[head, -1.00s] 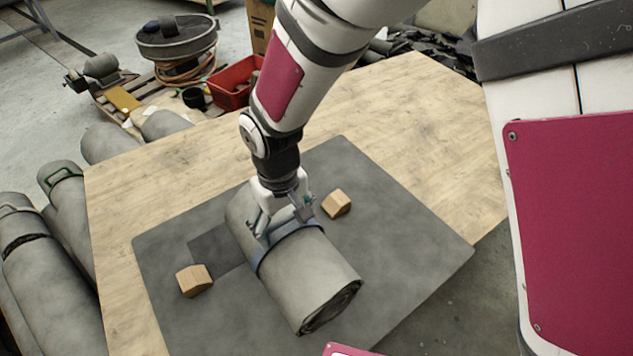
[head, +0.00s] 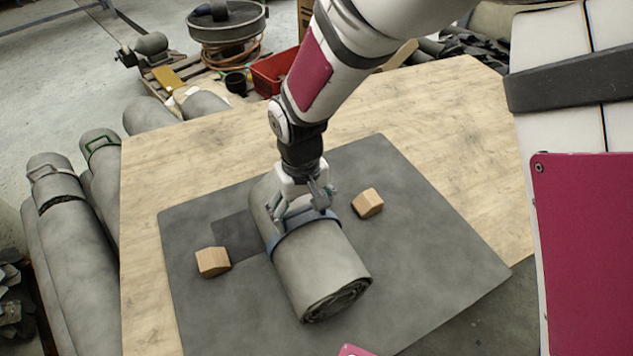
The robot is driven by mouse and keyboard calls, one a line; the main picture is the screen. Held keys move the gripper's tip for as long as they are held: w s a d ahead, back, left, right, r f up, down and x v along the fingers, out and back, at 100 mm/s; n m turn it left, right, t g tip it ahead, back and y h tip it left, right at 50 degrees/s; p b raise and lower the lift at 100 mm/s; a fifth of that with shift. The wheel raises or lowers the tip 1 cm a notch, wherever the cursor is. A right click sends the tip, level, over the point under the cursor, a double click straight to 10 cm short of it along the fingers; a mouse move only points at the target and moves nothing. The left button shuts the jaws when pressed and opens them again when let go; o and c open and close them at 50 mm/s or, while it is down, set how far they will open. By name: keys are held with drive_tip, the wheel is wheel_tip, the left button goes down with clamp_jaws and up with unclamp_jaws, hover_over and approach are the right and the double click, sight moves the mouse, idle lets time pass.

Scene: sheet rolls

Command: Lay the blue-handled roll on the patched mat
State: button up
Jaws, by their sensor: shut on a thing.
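The grey roll (head: 318,268) with a blue band and handle (head: 290,237) is on or just above the dark grey mat (head: 420,220); I cannot tell whether it touches. It lies lengthwise from the back toward the front right, between two wooden blocks. My gripper (head: 302,208) is above the roll's middle and is shut on the blue handle, whose top is partly hidden by the fingers. The mat's darker patch (head: 232,236) shows to the left of the roll, which covers part of it.
One wooden block (head: 213,262) sits left of the roll, the other (head: 367,204) right of it. The wooden table (head: 440,105) is bare around the mat.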

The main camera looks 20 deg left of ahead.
drive_tip(key=shift+a+f, duration=0.1)
drive_tip(key=shift+f, duration=0.1)
idle(0.4)
drive_tip(key=o, duration=1.6)
drive_tip(key=shift+f, duration=0.15)
drive_tip(key=shift+r, duration=0.2)
